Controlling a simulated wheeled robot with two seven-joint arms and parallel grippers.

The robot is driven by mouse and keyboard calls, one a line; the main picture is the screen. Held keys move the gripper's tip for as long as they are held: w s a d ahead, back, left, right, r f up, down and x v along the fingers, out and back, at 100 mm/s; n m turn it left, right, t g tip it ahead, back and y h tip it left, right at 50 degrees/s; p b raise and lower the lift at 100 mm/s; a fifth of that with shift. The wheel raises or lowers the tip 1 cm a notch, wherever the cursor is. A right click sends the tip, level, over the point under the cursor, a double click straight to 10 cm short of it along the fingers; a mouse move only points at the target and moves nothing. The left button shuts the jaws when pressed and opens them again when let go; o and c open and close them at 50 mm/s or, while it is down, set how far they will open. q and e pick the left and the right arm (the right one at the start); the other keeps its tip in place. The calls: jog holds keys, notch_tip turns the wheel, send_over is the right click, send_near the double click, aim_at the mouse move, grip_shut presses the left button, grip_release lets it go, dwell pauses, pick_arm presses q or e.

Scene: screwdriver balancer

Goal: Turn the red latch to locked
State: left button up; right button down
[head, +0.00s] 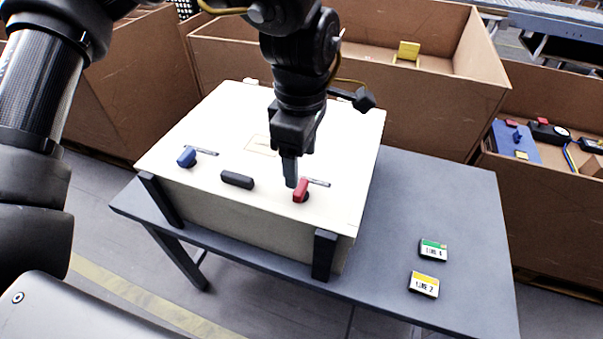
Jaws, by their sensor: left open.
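The red latch (301,190) is on the top of a cream box (230,110), near its front right corner. It stands on a dark round base, with a short dark mark on the lid to its right. My left gripper (290,178) points down just left of the red latch, with its fingertips close to it. It is open, though the view shows the fingers nearly in line. I cannot tell whether a finger touches the latch. A blue latch (187,157) sits at the lid's left, and a dark handle (237,180) lies between the two latches.
The box stands on a grey table (440,190) with dark brackets (325,254) at its front corners. Two labelled cartridges, one green (433,249) and one yellow (424,285), lie at the right. Cardboard bins (420,100) stand behind. The table's right side is mostly clear.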

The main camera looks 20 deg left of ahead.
pick_arm(q)
notch_tip(320, 180, up, 4)
jog(key=shift+r, duration=0.1)
pick_arm(e)
jog(key=shift+d+r, duration=0.15)
jog(key=shift+d, duration=0.55)
pick_arm(q)
jog(key=shift+r, duration=0.1)
pick_arm(e)
jog(key=shift+r, duration=0.1)
